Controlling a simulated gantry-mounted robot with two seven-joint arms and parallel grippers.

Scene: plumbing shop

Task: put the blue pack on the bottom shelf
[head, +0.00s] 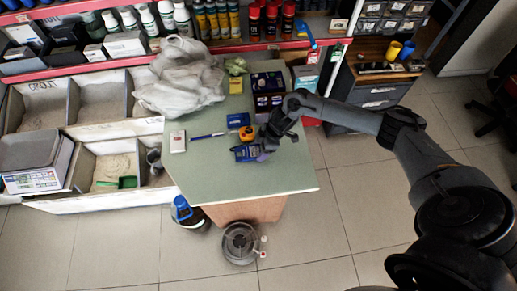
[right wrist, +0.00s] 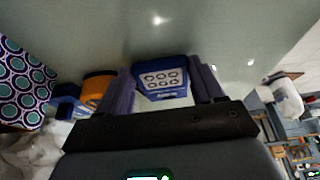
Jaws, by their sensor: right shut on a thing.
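The blue pack (head: 247,153) is at the right part of the green table top (head: 220,178). My right gripper (head: 264,146) reaches over it from the right and is shut on it. In the right wrist view the blue pack (right wrist: 162,80), with a pale printed face, sits between the two fingers. I cannot tell whether it touches the table. A red-edged shelf (head: 142,58) with bottles and boxes runs along the back; any lower level is hidden or unclear. My left gripper is not in view.
An orange item (head: 246,132) and another blue item (head: 238,119) lie close behind the pack. A patterned box (head: 267,84), a pen (head: 207,135), a white box (head: 178,141) and plastic bags (head: 182,78) are also on the table. The table's front is clear.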

